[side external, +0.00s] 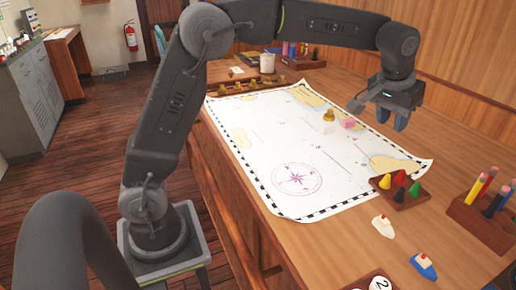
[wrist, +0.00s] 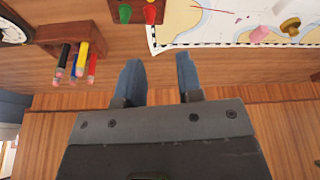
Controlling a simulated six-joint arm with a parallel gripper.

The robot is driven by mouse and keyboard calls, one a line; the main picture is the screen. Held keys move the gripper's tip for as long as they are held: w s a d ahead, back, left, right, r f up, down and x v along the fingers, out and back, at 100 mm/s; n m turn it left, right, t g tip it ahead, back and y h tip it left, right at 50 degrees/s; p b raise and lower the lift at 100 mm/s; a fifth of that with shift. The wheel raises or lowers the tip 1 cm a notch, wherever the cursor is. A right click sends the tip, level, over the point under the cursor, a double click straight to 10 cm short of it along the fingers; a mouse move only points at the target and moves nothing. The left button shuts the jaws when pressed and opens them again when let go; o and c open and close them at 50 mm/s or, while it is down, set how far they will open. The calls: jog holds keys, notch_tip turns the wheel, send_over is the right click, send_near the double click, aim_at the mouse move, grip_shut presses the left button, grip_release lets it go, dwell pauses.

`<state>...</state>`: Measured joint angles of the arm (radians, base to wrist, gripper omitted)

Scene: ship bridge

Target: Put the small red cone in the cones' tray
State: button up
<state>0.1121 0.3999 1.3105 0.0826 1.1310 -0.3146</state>
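A small dark red-brown tray (side external: 400,199) stands at the near right corner of the chart, with a yellow, a red, a green and a black cone on it. The red cone (side external: 400,178) stands upright at the tray's far side. My gripper (side external: 393,119) is above the table near the back right edge of the chart, away from the tray. Its fingers (wrist: 158,72) are apart with nothing between them.
A chart (side external: 300,140) covers the table's middle, with a brass piece (side external: 329,115) and a pink block (side external: 348,122) on it. A pen holder (side external: 480,222) stands right of the tray. A white boat (side external: 383,227) and a blue boat (side external: 424,266) lie nearer.

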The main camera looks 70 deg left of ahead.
jog(key=s+a+r+m+t, duration=0.1)
jog(key=s+a, duration=0.1)
jog(key=s, duration=1)
jog(key=s+a+r+t, duration=0.1)
jog(key=s+a, duration=0.1)
jog(key=s, duration=0.9)
jog(key=s+f+m, duration=0.1)
jog(key=s+f, duration=0.3)
jog(key=s, duration=0.4)
jog(key=shift+a+f+h, duration=0.25)
jog(key=shift+f+h, duration=0.05)
jog(key=shift+f, duration=0.05)
